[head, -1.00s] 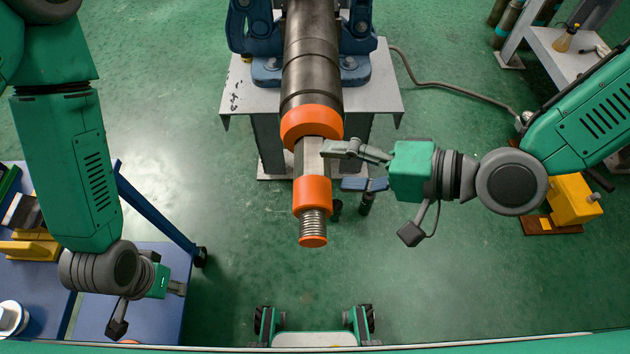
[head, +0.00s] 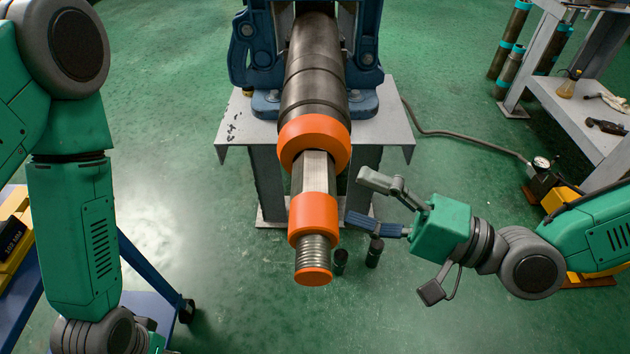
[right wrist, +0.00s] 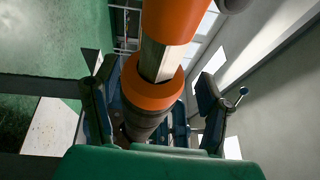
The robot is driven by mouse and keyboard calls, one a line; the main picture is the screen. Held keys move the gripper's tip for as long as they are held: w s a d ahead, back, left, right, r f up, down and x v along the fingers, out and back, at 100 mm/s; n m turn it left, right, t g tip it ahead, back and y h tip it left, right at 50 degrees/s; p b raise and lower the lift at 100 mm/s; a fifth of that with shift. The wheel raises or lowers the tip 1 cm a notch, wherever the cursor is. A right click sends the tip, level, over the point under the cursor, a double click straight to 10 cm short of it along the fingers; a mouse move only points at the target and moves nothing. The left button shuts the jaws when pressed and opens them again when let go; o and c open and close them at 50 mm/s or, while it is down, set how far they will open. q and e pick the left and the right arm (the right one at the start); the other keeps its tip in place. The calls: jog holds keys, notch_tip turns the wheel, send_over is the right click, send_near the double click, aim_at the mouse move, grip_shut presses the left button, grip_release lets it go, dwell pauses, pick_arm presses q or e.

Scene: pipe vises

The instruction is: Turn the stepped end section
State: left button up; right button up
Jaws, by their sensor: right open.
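The stepped end section (head: 316,172) points toward me from a dark pipe (head: 316,85). It has a wide orange collar (head: 314,140), a bare flat-sided steel length, a second orange collar (head: 313,218), a thread and an orange end cap (head: 313,276). My right gripper (head: 357,197) is open and empty to the right of the section, with a gap. In the right wrist view, the section's steel length (right wrist: 158,62) shows between the spread fingers (right wrist: 150,85). My left gripper (head: 150,338) is at the bottom left, mostly cut off; its fingers are hidden.
A blue vise (head: 258,55) grips the pipe on a grey stand (head: 232,140). A blue cart (head: 145,265) stands at left. A grey shelf (head: 590,125) and a hose (head: 450,135) are at right. Small dark cylinders (head: 374,252) show below my right gripper. Floor around is open.

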aim_at(293, 177)
jog(key=x, duration=0.7)
jog(key=c, duration=1.2)
